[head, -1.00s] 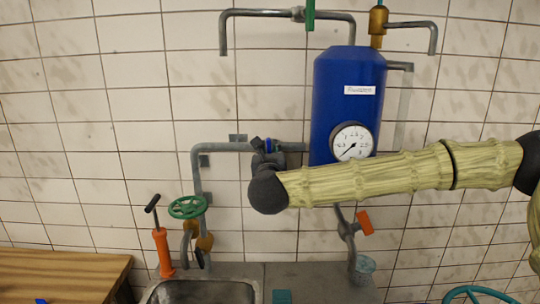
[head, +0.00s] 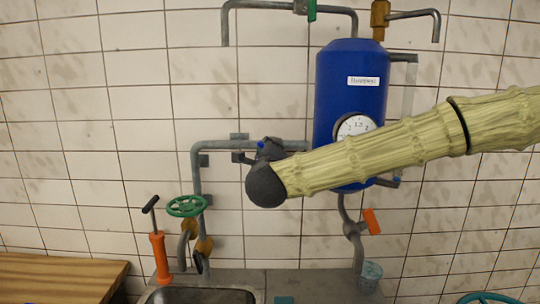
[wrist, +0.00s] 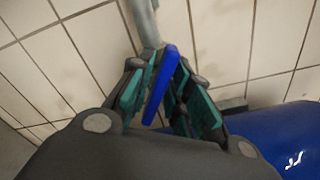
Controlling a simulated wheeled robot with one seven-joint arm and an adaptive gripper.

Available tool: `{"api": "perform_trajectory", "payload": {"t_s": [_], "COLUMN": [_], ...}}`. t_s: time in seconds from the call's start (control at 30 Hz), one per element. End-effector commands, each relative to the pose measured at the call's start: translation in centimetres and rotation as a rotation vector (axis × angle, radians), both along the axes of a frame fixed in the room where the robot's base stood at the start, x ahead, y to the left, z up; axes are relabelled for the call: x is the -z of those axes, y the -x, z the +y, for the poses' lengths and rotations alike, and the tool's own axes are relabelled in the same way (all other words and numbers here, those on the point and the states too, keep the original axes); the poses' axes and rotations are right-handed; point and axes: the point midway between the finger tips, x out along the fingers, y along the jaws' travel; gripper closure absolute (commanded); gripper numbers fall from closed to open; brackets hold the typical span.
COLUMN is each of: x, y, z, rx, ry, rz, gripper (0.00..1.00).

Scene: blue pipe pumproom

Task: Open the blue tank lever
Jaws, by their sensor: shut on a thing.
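The blue tank lever (wrist: 160,85) shows in the wrist view as a long blue bar between the teal finger pads of my gripper (wrist: 158,98). My gripper is shut on it. In the head view my gripper (head: 270,148) is at the grey pipe (head: 225,145) left of the blue tank (head: 345,90), and only a small blue bit of the lever (head: 261,145) shows there. The rest of the lever and its valve are hidden by my gripper and wrist. The tank has a white label and a round gauge (head: 357,124).
My arm crosses in front of the tank's lower part. A green wheel valve (head: 187,206), an orange pump (head: 160,256) and a sink (head: 205,295) are below left. An orange-handled valve (head: 370,221) is below the tank. The tiled wall is close behind the pipes.

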Motion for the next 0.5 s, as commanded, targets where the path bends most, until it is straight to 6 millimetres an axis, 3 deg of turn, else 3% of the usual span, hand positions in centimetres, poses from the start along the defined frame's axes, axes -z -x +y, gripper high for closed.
{"api": "perform_trajectory", "payload": {"t_s": [0.5], "x": [0.32], "y": [0.03], "z": [0.17], "rx": [0.001], "ry": [0.424], "rz": [-0.002], "gripper": [1.0]}}
